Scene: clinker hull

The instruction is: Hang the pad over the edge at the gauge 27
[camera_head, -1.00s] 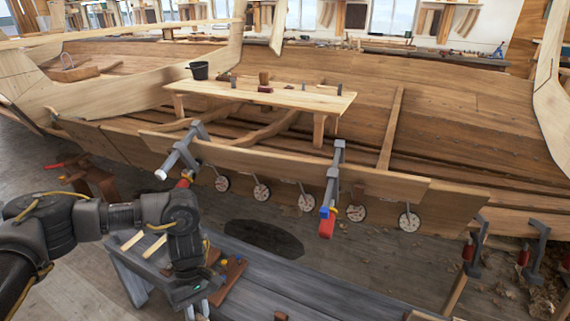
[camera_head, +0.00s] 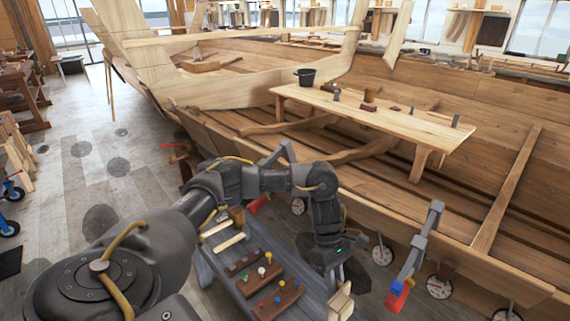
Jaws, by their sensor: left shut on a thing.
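My arm hides part of the edge. My right gripper is out of view.
A grey clamp (camera_head: 415,250) with a blue and red end stands on the plank edge; another (camera_head: 281,154) is partly behind my arm. The bench (camera_head: 230,285) carries wooden blocks with coloured pegs (camera_head: 262,276).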

